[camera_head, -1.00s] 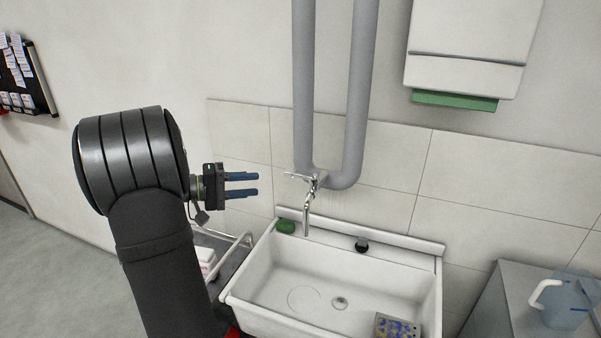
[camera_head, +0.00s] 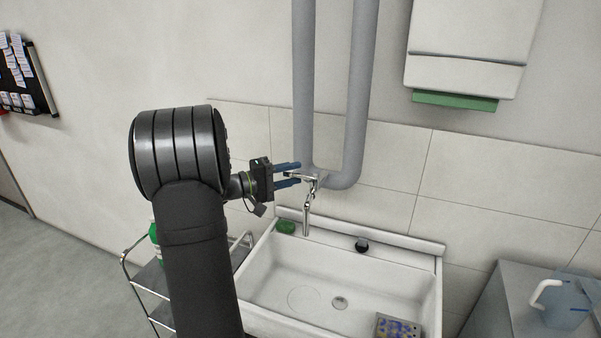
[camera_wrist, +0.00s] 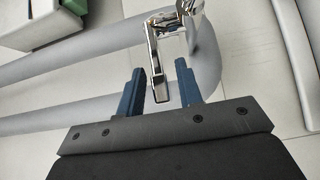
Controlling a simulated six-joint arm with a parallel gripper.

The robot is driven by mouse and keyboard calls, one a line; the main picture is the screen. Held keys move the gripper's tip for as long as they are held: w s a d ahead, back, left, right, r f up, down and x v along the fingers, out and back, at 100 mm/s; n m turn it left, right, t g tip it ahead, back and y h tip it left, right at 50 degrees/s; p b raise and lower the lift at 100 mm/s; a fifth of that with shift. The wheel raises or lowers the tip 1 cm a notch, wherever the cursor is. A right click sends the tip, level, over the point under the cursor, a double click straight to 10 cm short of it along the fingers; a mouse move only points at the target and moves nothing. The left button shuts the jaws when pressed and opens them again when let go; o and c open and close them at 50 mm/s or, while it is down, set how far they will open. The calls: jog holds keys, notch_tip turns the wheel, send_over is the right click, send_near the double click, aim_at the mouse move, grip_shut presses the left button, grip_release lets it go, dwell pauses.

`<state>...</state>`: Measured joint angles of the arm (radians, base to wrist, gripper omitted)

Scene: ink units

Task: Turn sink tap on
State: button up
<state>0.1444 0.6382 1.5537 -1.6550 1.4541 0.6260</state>
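The chrome sink tap (camera_head: 308,200) is fixed to the wall above the white sink (camera_head: 290,252), with its spout hanging down. Its lever handle (camera_head: 301,174) points left, toward my gripper (camera_head: 289,174). My gripper has two blue fingers and is at the lever's end. In the wrist view the lever (camera_wrist: 155,62) reaches in between the fingertips of my gripper (camera_wrist: 160,72), with a gap on each side. The gripper is open and does not grip the lever. No water shows at the spout.
Two grey pipes (camera_head: 362,95) run up the wall just behind the tap. A green sponge (camera_head: 286,226) and a dark round stopper (camera_head: 361,246) lie on the sink's back ledge. A wire-framed trolley (camera_head: 146,278) stands left of the sink, partly behind my arm.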

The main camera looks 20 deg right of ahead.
jog(key=shift+d, duration=1.45)
jog(key=shift+c, duration=0.4)
grip_shut()
jog(key=shift+t, duration=0.3)
jog(key=n+t, duration=0.1)
jog(key=t, duration=0.1)
jog(key=a+n+t+y, duration=0.1)
jog(key=n+t, duration=0.1)
jog(key=s+n+t, duration=0.1)
jog(key=t, duration=0.1)
jog(key=shift+s+a, duration=0.1)
jog(key=shift+a, duration=0.05)
jog(key=shift+s+a+n+t+y, duration=0.15)
jog(key=shift+s+n+t+y, duration=0.1)
jog(key=shift+n+t+y, duration=0.65)
jog(key=shift+s+a+n+t+y, duration=0.1)
jog(key=shift+s+n+t+y, duration=0.1)
jog(key=shift+n+t+y, duration=0.65)
jog(key=shift+s+a+n+t+y, duration=0.2)
jog(key=shift+n+t, duration=0.45)
jog(key=shift+t, duration=0.6)
